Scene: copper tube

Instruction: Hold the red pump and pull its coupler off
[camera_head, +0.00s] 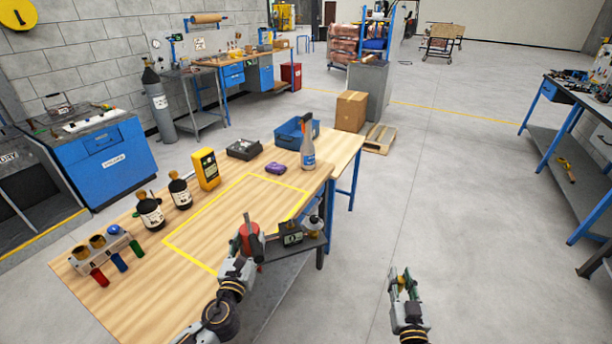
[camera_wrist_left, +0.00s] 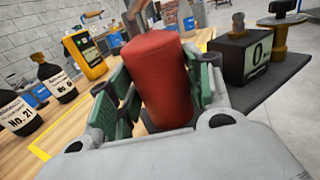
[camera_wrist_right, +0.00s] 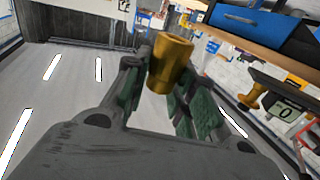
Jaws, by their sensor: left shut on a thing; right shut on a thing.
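The red pump (camera_wrist_left: 165,80) is held upright or nearly so between the green-padded fingers of my left gripper (camera_wrist_left: 160,95). In the head view the pump (camera_head: 249,238) is at the table's front edge, beside a small dark shelf. My right gripper (camera_head: 404,282) is out over open floor, well to the right of the pump. In the right wrist view it (camera_wrist_right: 162,95) is shut on a brass coupler (camera_wrist_right: 171,62). The coupler is apart from the pump. It is too small to make out clearly in the head view.
The dark shelf (camera_head: 298,249) carries a black box with a display (camera_head: 290,234) and a knobbed post (camera_head: 313,225). Floor around my right gripper is clear.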

